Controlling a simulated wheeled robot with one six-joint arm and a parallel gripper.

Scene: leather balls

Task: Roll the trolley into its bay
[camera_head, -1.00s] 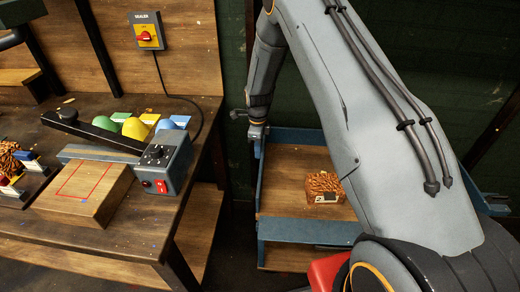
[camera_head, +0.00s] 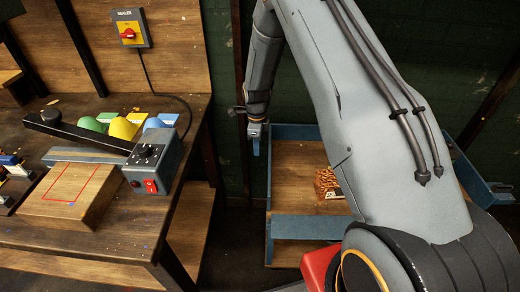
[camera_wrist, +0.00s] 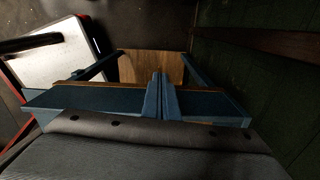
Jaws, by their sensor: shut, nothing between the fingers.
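The trolley, with a blue frame and wooden deck (camera_head: 295,165), stands on the floor right of the bench, partly hidden behind my arm. A brown stringy bundle (camera_head: 325,182) with a dark and white label sits on its deck. My gripper (camera_head: 256,138) points down by the trolley's far left corner. In the wrist view, my two blue fingers (camera_wrist: 160,97) are together with nothing between them, in front of the trolley's blue end board (camera_wrist: 95,102). Whether they touch the board I cannot tell. I cannot make out a marked bay.
A wooden bench (camera_head: 100,245) stands at left, with a sealer (camera_head: 155,160), a wooden block (camera_head: 70,195) and coloured domes (camera_head: 124,128). A red switch (camera_head: 128,33) is on the panel above. A dark green wall (camera_head: 430,60) is behind the trolley. A narrow floor gap separates bench and trolley.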

